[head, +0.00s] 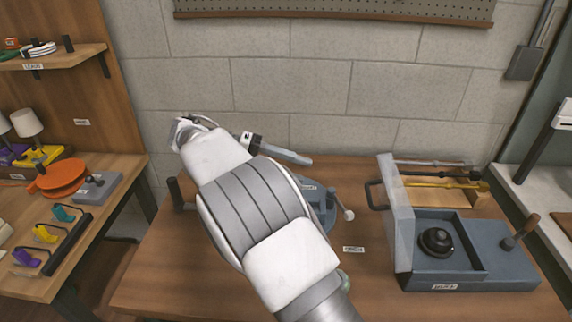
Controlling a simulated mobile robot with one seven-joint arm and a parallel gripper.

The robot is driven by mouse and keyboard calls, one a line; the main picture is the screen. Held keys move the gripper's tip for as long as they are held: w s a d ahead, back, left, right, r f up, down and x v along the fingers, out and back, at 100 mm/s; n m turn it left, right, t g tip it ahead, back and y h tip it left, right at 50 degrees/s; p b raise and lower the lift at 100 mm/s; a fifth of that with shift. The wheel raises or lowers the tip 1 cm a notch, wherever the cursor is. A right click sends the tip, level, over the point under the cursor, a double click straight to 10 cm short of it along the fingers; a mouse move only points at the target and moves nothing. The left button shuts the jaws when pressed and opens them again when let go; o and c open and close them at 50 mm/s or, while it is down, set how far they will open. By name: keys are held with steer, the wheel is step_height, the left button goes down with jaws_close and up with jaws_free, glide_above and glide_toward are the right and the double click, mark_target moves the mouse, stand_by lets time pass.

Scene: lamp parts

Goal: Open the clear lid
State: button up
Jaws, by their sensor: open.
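The clear lid (399,225) is a see-through panel. It stands upright along the left side of a blue-grey box (470,281), and the compartment beside it is uncovered. A dark handle (374,196) sticks out from the lid's left face. A black domed part (436,241) sits in the compartment. My gripper (186,131) is at the far end of my arm, at the upper left, near the back wall. It is open and well apart from the lid. Its fingers are small and partly hidden by my arm.
A blue vise-like tool (325,207) stands mid-table, partly behind my arm. A wooden-handled tool (521,231) stands at the box's right. Yellow and dark rods (440,184) lie behind the box. A side table (75,235) holds colored parts.

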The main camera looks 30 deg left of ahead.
steer(key=shift+v, duration=0.85)
steer(key=w+d+r+g+y, duration=0.1)
steer(key=d+r+y, duration=0.1)
steer(key=d, duration=0.5)
steer(key=w+d+r+g+y, duration=0.1)
steer(key=d+r+g+y, duration=0.1)
steer(key=d, duration=0.6)
steer(key=w+d+r+m+g+y, duration=0.1)
steer(key=d+r+y, duration=0.1)
steer(key=d, duration=0.6)
steer(key=shift+d+r+g, duration=0.2)
steer(key=shift+r+g, duration=0.1)
steer(key=shift+r, duration=0.25)
steer(key=s+d+f+m+t+y, duration=0.1)
steer(key=s+d+t+y, duration=0.1)
steer(key=s+d, duration=0.5)
steer(key=s+d+f+m+t+y, duration=0.1)
steer(key=s+d+m+t+y, duration=0.1)
steer(key=s+d+y, duration=0.3)
steer(key=s+d, duration=0.3)
steer(key=s, duration=0.3)
steer(key=shift+s+f+m+t, duration=0.3)
steer(key=shift+s+f, duration=0.05)
steer(key=shift+a, duration=0.1)
